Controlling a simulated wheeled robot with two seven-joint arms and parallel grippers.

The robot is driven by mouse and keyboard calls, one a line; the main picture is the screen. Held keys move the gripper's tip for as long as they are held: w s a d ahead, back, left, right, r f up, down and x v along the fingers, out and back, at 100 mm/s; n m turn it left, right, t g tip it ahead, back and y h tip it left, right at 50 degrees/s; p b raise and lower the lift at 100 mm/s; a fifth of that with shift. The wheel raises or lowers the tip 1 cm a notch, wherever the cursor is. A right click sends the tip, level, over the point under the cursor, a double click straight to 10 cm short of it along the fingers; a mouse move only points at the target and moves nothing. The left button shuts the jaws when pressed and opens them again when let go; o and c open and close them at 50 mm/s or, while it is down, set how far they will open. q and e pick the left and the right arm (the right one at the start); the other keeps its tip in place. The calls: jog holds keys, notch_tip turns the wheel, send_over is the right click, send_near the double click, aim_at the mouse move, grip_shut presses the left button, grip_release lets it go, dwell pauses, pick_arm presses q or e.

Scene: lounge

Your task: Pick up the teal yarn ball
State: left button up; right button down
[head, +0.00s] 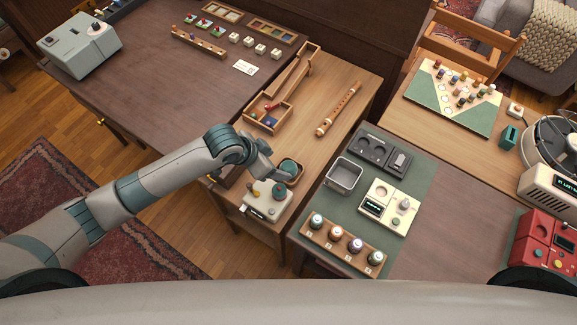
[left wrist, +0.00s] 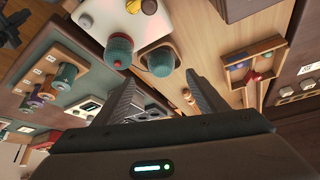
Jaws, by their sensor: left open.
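The teal yarn ball (head: 289,166) sits in a small wooden tray (head: 296,181) on the light wooden table. In the left wrist view the ball (left wrist: 161,62) shows just beyond the fingertips, roughly between them. My left gripper (head: 268,171) is open and empty, close beside the ball on its left in the head view. Its two fingers show apart in the left wrist view (left wrist: 160,78). I cannot tell whether a finger touches the ball or tray. My right gripper is not in view.
A divided wooden box (head: 268,108) and a wooden flute (head: 338,111) lie farther back. A grey metal bin (head: 343,175) stands to the right on a green mat.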

aim_at(288, 166)
pick_arm(q)
jog(key=shift+x, duration=0.85)
jog(key=shift+w+d+f+p, duration=0.45)
jog(key=shift+f+p, duration=0.2)
jog(key=shift+p, duration=0.25)
jog(key=shift+p+x, duration=0.35)
jog(key=shift+x, duration=1.35)
jog(key=shift+c, duration=0.6)
jog(key=c, duration=1.1)
